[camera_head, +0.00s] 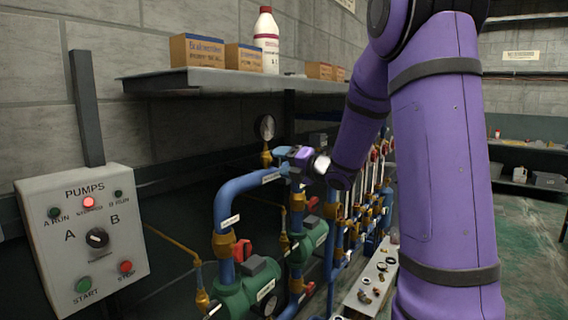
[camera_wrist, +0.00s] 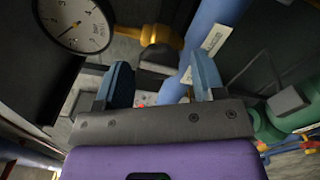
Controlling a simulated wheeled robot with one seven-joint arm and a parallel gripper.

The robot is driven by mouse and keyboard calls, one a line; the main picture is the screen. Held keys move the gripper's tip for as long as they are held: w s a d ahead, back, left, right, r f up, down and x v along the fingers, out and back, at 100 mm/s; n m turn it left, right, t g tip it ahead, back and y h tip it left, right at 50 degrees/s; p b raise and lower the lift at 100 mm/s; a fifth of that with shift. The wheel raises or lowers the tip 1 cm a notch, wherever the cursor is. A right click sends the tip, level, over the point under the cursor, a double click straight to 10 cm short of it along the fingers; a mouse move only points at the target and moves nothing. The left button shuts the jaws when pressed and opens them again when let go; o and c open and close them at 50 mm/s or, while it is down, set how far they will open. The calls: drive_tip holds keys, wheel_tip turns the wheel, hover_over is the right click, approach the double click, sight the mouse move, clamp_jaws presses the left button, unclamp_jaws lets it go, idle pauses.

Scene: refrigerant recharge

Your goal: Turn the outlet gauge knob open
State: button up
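A round white-faced gauge (camera_head: 265,127) with a brass stem stands behind the blue pipe, below the shelf. In the wrist view a gauge (camera_wrist: 74,22) shows large at the top left, with a brass fitting (camera_wrist: 162,36) to its right. My gripper (camera_head: 283,153) is beside the upper blue pipe, just right of and below the gauge. In the wrist view my gripper (camera_wrist: 158,64) has its two blue fingers apart, with nothing clearly held. A dark rounded part lies beyond the gap; I cannot tell whether it is the outlet gauge knob.
A blue pipe (camera_head: 246,183) bends close to my gripper; it also shows in the wrist view (camera_wrist: 212,30). Green pumps (camera_head: 246,290) stand below. A shelf (camera_head: 230,81) with boxes and a bottle hangs above. A pump control box (camera_head: 82,235) is at left.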

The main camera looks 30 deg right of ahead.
drive_tip(key=v, duration=0.7)
idle(0.3)
idle(0.4)
